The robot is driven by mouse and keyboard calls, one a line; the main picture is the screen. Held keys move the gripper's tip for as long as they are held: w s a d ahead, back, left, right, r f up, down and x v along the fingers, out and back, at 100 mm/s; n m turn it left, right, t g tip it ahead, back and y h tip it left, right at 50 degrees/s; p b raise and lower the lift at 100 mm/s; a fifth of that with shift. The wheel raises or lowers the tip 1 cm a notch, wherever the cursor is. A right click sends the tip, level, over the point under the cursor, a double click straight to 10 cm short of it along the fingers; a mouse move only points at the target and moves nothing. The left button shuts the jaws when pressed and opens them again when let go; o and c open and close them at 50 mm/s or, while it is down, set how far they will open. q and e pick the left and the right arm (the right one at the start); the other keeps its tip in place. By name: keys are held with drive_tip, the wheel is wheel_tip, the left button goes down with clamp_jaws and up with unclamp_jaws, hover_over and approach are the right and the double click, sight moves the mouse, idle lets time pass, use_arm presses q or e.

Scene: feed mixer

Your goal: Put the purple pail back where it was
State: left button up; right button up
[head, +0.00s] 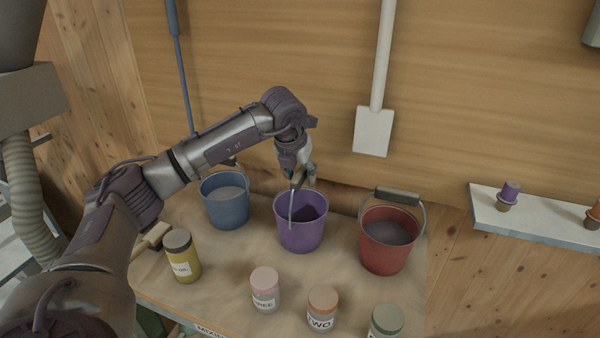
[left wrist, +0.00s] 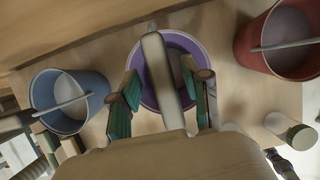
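The purple pail (head: 300,228) stands upright on the bench between the blue pail and the red pail. It also shows in the left wrist view (left wrist: 146,90), below my gripper. Its handle grip (left wrist: 160,75) is raised and lies between the fingers of my left gripper (head: 302,178). In the left wrist view the fingers of this gripper (left wrist: 163,100) stand apart, with a gap on each side of the grip, so it is open. The pail's inside is dark and partly hidden by the handle. My right gripper cannot be made out in either view.
The blue pail (head: 228,208) stands to the left and the red pail (head: 387,245) to the right. Yellow (head: 184,262), pink (head: 265,290), orange-lidded (head: 322,308) and green-lidded (head: 386,322) jars line the bench front. A wall shelf (head: 535,222) holds small purple and orange items.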

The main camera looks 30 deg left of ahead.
use_arm(q)
drive_tip(key=shift+r, duration=0.2)
drive_tip(key=shift+s+r, duration=0.1)
drive_tip(key=shift+r, duration=0.15)
drive_tip(key=b+v, duration=0.1)
drive_tip(key=v, duration=1)
drive_tip(key=shift+r+b, duration=0.15)
drive_tip(key=shift+b, duration=0.25)
drive_tip(key=shift+d, duration=0.15)
